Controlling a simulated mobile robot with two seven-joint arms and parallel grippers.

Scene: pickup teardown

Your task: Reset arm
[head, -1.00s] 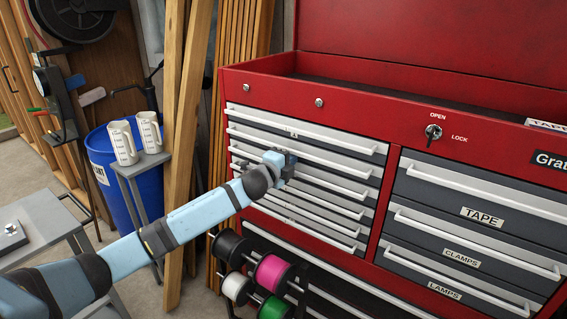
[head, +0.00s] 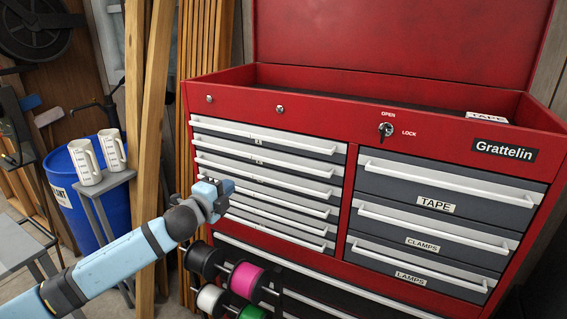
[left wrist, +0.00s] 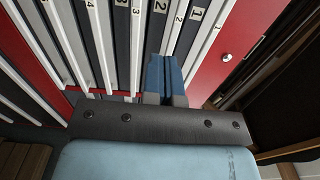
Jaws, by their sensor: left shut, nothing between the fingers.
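My left arm comes in from the lower left in the head view, and its gripper (head: 222,190) is in front of the left column of drawers (head: 265,182) of the red tool chest (head: 335,112). The gripper is shut and empty. In the left wrist view, the blue fingers (left wrist: 163,75) are together and point at the numbered drawer fronts (left wrist: 130,30). Whether the fingertips touch a drawer handle cannot be told. All the drawers in view look closed. My right gripper is not in view.
Spools of coloured cord (head: 247,281) hang below the gripper. Wooden planks (head: 150,130) lean left of the chest. Two white jugs (head: 88,160) stand on a small grey stand (head: 103,185) before a blue barrel (head: 62,190). Larger drawers labelled TAPE, CLAMPS and LAMPS (head: 440,205) fill the chest's right side.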

